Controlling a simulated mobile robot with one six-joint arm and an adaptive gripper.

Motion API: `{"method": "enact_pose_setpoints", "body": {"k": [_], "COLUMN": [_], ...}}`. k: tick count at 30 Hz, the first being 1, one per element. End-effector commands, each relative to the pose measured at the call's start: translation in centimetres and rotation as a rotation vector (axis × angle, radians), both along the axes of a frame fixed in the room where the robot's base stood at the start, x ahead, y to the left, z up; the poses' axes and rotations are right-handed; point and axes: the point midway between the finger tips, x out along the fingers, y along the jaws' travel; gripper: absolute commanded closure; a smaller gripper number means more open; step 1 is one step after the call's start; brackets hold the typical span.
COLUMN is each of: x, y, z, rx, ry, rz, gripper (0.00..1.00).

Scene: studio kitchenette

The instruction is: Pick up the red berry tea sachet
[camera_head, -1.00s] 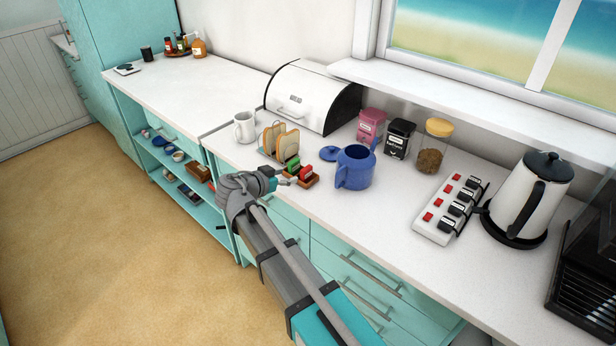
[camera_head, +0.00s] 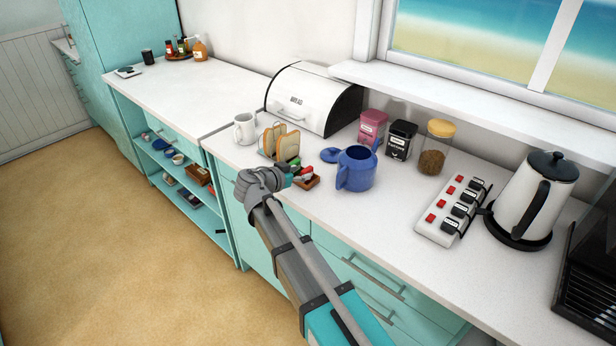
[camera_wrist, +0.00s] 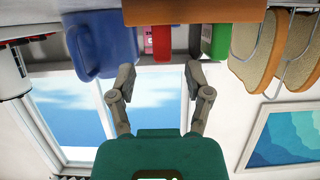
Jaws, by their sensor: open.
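The red berry tea sachet (camera_wrist: 162,45) stands in a small wooden box (camera_wrist: 195,15), which appears at the top of the wrist view. It also shows as a small red patch (camera_head: 307,168) in the head view, partly hidden by my gripper. A green sachet (camera_wrist: 215,40) stands beside it in the same box. My gripper (camera_wrist: 160,76) is open and empty. Its two fingertips are spread on either side of the red sachet's line, a little short of it. In the head view my gripper (camera_head: 295,178) is at the left side of the box, over the counter's front edge.
A blue teapot (camera_head: 357,168) stands close to the right of the box. Tea tins (camera_head: 372,127), a jar, a power strip (camera_head: 452,210) and a kettle are farther right.

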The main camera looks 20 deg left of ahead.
Motion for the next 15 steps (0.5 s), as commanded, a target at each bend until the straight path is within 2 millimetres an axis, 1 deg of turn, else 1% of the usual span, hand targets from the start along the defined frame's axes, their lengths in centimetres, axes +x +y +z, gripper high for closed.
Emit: {"method": "enact_pose_setpoints", "body": {"k": [3, 9, 15], "x": [1.3, 3.2, 3.7], "y": [-0.2, -1.0, -1.3], "z": [-0.8, -1.5, -1.6], "rx": [0.0, 0.0, 0.0], "ry": [0.0, 0.0, 0.0], "rz": [-0.001, -0.001, -0.001], "gripper": [0.36, 0.36, 0.36]}}
